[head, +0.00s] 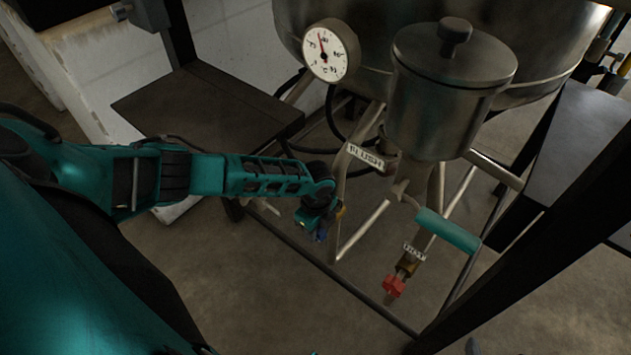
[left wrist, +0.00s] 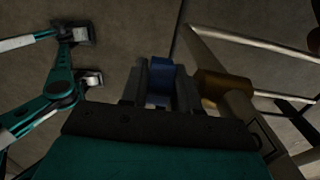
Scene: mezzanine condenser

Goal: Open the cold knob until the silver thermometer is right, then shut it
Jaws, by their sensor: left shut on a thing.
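The round silver-rimmed dial thermometer (head: 330,50) faces me at the top of the head view. Its red needle points up and slightly left; its numbers are too small to read surely. My left gripper (head: 318,226) is low in front of the piping, shut on a small blue knob (head: 320,237). In the left wrist view the blue knob (left wrist: 158,82) sits between the two dark fingers (left wrist: 160,90), beside a brass valve body (left wrist: 222,90). The fingers hide part of the knob. I cannot make out my right gripper.
A lidded metal pot (head: 435,105) hangs in front of the large vessel. A teal lever handle (head: 448,231) and a red knob (head: 393,286) are right of my gripper. Frame rails (head: 362,231) and a FLUSH tag (head: 365,156) are close by. A dark platform (head: 205,108) stands behind the arm.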

